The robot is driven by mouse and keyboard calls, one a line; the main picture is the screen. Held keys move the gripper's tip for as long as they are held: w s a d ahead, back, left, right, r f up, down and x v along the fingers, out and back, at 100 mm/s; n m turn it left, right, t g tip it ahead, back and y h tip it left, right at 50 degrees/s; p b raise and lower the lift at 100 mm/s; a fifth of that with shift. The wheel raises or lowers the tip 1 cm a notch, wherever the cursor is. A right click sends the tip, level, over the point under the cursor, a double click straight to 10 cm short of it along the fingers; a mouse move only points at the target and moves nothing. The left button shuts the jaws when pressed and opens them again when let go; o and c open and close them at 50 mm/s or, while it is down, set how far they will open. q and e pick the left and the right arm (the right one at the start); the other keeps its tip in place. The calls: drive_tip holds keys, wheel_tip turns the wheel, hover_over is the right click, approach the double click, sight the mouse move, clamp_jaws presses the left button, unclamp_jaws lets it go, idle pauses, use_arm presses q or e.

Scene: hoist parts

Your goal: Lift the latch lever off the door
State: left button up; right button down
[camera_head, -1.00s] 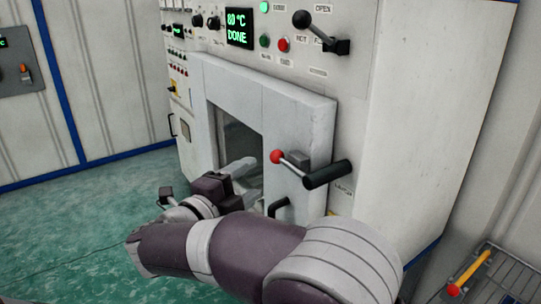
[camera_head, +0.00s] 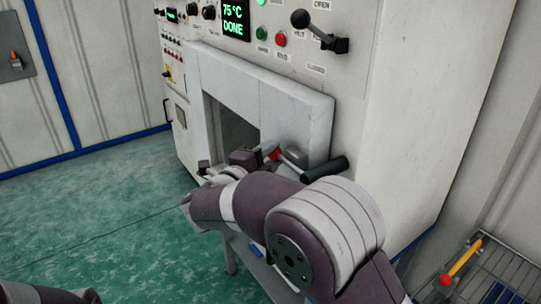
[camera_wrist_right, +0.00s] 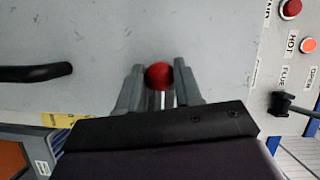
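In the right wrist view the red knob (camera_wrist_right: 159,75) lies between the two fingers (camera_wrist_right: 160,85), very close to both. Whether they press on it cannot be told. The lever's shaft is partly hidden by my fingers and arm. My left gripper is not in view; a piece of my left arm shows at the bottom left.
Above the door is a panel with a green display (camera_head: 235,18), buttons and a black-knobbed lever (camera_head: 318,30). A black door handle (camera_wrist_right: 35,73) shows in the wrist view. A wire rack with a yellow-handled tool (camera_head: 461,262) stands at bottom right. The green floor at left is clear.

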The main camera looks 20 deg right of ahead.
sight(290, 127)
drive_tip(key=shift+f+b, duration=0.1)
drive_tip(key=shift+b, duration=0.35)
drive_tip(key=r+m+h+b, duration=0.1)
drive_tip(key=m+b, duration=0.1)
drive_tip(key=b, duration=0.3)
drive_tip(key=s+r+m+b, duration=0.1)
drive_tip(key=r+m+b, duration=0.1)
drive_tip(key=b, duration=0.3)
drive_tip(key=r+m+t+h+b, duration=0.1)
drive_tip(key=r+m+b, duration=0.1)
drive_tip(key=b, duration=0.3)
drive_tip(key=shift+s+d+m+h, duration=0.3)
drive_tip(key=shift+s+d+m, duration=0.1)
drive_tip(key=shift+m, duration=0.1)
drive_tip(key=s+d+r+m+g+h+b, duration=0.3)
drive_tip(key=s+m+b, duration=0.5)
drive_tip(key=m+b, duration=0.6)
wheel_tip(290, 127, up, 2)
drive_tip(key=shift+s+r+m+g+h, duration=0.2)
drive_tip(key=shift+m+g+h, duration=0.3)
drive_tip(key=shift+g+h, duration=0.5)
drive_tip(key=c, duration=0.9)
unclamp_jaws()
drive_tip(key=shift+o, duration=0.7)
drive_tip(key=shift+s+r, duration=0.1)
drive_tip(key=shift+r, duration=0.1)
